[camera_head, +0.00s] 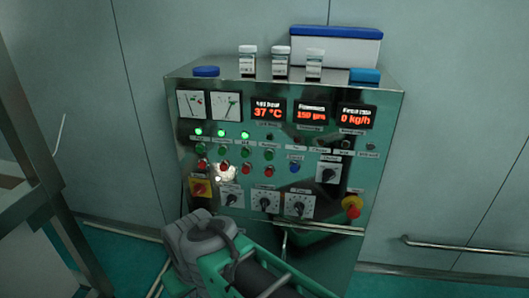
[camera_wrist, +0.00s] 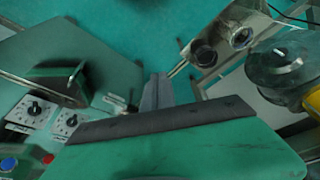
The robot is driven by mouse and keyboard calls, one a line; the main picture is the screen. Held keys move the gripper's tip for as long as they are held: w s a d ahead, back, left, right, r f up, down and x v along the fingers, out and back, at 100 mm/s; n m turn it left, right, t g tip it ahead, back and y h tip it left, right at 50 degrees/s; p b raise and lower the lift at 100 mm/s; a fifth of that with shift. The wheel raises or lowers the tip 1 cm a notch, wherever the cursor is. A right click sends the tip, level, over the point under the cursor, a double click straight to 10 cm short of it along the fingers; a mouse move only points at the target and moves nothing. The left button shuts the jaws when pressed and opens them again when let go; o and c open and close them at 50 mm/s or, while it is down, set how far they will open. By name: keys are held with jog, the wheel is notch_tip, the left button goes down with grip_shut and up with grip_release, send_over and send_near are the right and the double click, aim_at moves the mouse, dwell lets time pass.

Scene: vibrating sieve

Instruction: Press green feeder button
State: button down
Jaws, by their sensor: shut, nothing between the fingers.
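The control panel (camera_head: 330,190) on the metal cabinet has a row of green buttons. The rightmost green button (camera_head: 268,154) sits below a dark lamp, and the other three sit below lit green lamps. The labels are too small to read, so I cannot tell for certain which is the feeder button. My arm shows in front of the panel's lower part in the head view, where my fingertips cannot be made out. In the wrist view my gripper (camera_wrist: 157,90) is shut and empty, apart from any button. No green button can be made out there.
Red buttons (camera_head: 248,169) and a blue button (camera_head: 294,167) sit below the green row. Dials (camera_head: 265,201), a red-and-yellow switch (camera_head: 201,189) and an emergency stop (camera_head: 351,205) are lower. A handle bar (camera_head: 320,228) sticks out. Jars (camera_head: 281,62) stand on top.

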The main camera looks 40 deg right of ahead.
aim_at(269, 156)
jog(key=w+d+m+t+y+b, duration=0.25)
jog(key=w+d+t, duration=0.35)
jog(key=w+d, duration=0.65)
jog(key=d+r+m+t+h, duration=0.2)
jog(key=d+r+m+t, duration=0.1)
jog(key=d, duration=0.7)
jog(key=d+r+m+t+h+b, duration=0.1)
jog(key=d+r+m+t+h, duration=0.1)
jog(key=d, duration=0.7)
jog(key=shift+w+d+r+m+t+b, duration=0.25)
jog(key=shift+d+r+m+t+b, duration=0.1)
jog(key=shift+r+m+t, duration=0.55)
jog(key=shift+h, duration=0.25)
jog(key=shift+w+d+p, duration=0.15)
jog(key=shift+w+d, duration=0.75)
jog(key=shift+d, duration=0.25)
jog(key=shift+w+d+p, duration=0.15)
jog(key=shift+w+d, duration=0.8)
jog(key=shift+d, duration=0.2)
jog(key=shift+w+d+p, duration=0.15)
jog(key=shift+w+d, duration=0.75)
jog(key=shift+d, duration=0.25)
